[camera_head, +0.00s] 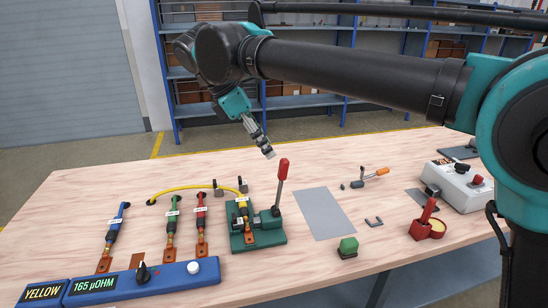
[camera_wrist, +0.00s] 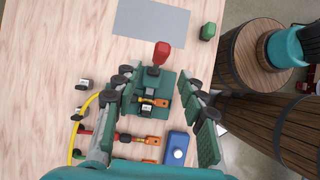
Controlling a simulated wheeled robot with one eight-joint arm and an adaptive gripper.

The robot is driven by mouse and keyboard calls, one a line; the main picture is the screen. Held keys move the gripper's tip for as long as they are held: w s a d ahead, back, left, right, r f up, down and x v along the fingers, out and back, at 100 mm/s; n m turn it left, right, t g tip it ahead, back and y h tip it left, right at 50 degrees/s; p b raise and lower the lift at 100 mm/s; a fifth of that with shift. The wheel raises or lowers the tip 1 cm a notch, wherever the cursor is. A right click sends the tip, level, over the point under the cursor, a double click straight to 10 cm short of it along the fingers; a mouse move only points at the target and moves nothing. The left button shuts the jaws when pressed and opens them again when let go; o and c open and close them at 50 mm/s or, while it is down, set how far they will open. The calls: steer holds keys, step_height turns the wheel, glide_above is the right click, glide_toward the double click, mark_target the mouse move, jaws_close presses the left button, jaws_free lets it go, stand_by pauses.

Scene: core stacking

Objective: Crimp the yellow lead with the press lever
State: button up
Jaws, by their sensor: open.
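The crimp press (camera_head: 272,236) is a dark green base on the table with a lever that ends in a red handle (camera_head: 283,169). The lever stands up, tilted slightly right. The yellow lead (camera_head: 190,187) arches over the table from the left, and its yellow end with a copper lug (camera_head: 249,238) lies in the press. My gripper (camera_head: 268,152) is open and empty, in the air above and left of the red handle. In the wrist view the press (camera_wrist: 165,84), handle (camera_wrist: 161,52) and lug (camera_wrist: 155,102) show between and beyond my fingers (camera_wrist: 158,86).
Blue, green and red leads (camera_head: 115,224) lie left of the press. A blue meter box (camera_head: 130,284) reads YELLOW and 165 µOhm. A grey mat (camera_head: 324,213), green block (camera_head: 348,247), orange-handled tool (camera_head: 370,178) and red holder (camera_head: 427,226) lie to the right.

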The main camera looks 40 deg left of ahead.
steer(key=shift+v, duration=1.85)
